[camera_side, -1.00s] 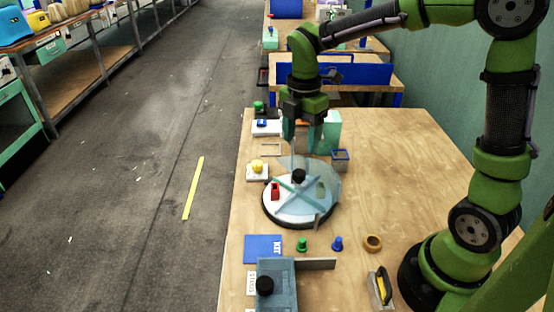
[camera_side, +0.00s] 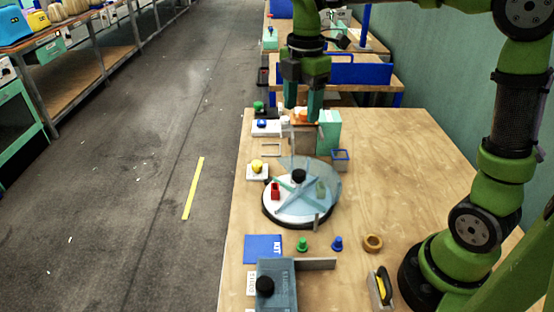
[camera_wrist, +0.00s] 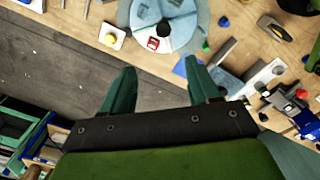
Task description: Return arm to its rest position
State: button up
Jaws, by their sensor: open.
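My gripper (camera_side: 303,105) is open and empty in the side view. It hangs in the air over the far end of the wooden table (camera_side: 400,165), pointing down. Its two teal fingers stand apart, with nothing between them in the wrist view (camera_wrist: 160,88). My green arm reaches in from the right and bends over the table. The round turntable (camera_side: 293,212) with a clear cover and a black knob stands nearer the camera, clear of my gripper. A red block (camera_side: 276,190) sits on it.
Around my gripper's end of the table stand a teal box (camera_side: 329,130) and a blue-topped white button box (camera_side: 265,127). A yellow button (camera_side: 257,167), blue kit mat (camera_side: 263,248), grey-blue press (camera_side: 278,285) and wooden ring (camera_side: 373,242) lie nearer. The right side is mostly bare.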

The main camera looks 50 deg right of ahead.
jog(key=s+a+m+t+y, duration=0.2)
jog(key=s+m+t, duration=0.5)
jog(key=s+m, duration=0.7)
jog(key=f+m, duration=0.1)
jog(key=m, duration=0.5)
jog(key=shift+m, duration=0.4)
jog(key=shift+s, duration=0.1)
